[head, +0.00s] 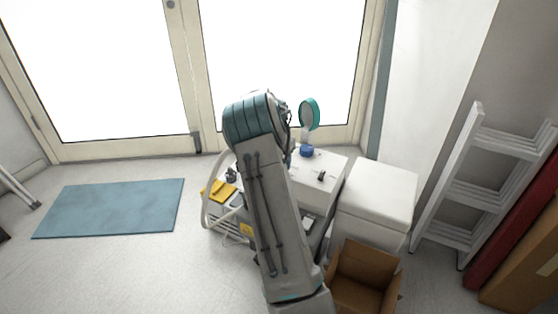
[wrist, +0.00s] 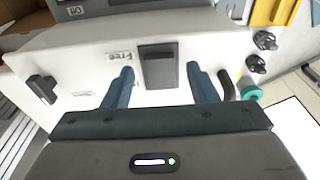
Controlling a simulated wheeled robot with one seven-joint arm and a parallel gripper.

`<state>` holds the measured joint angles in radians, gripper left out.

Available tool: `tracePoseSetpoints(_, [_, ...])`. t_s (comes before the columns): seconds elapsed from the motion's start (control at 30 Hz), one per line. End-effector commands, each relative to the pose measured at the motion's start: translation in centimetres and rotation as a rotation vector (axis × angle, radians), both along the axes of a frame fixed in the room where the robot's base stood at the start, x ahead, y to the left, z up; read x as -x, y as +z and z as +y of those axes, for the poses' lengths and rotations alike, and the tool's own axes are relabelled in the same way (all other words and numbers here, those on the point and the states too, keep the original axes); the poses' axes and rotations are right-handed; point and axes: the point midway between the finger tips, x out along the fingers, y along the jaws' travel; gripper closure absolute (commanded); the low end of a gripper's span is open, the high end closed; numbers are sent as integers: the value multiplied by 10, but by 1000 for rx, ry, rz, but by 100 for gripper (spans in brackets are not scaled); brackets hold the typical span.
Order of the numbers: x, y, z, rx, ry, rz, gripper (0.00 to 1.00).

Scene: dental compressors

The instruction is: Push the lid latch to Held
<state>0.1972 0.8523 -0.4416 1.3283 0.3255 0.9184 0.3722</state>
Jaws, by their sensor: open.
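In the wrist view, a dark grey rectangular piece (wrist: 159,66), which looks like the lid latch, is set in the white lid (wrist: 85,68). No Held label can be read. My gripper (wrist: 160,72) is open, with its two blue fingers apart, one on each side of the grey piece. I cannot tell whether they touch the lid. In the head view, the white compressor housing (head: 313,190) shows right of my arm; my arm hides the gripper and the latch there.
A black knob (wrist: 40,90) stands on the lid's left in the wrist view. Dark fittings (wrist: 264,40) and a teal-ended black tube (wrist: 248,88) are at the right. In the head view, a white box (head: 376,190) and an open carton (head: 362,280) stand close on the right.

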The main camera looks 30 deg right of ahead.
Motion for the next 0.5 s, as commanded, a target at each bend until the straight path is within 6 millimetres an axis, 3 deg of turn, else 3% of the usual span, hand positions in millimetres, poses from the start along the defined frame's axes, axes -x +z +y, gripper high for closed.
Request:
tracePoseSetpoints(0.17, [0, 15, 1, 1, 0, -2, 47])
tracePoseSetpoints(0.5, [5, 90, 10, 2, 1, -3, 47])
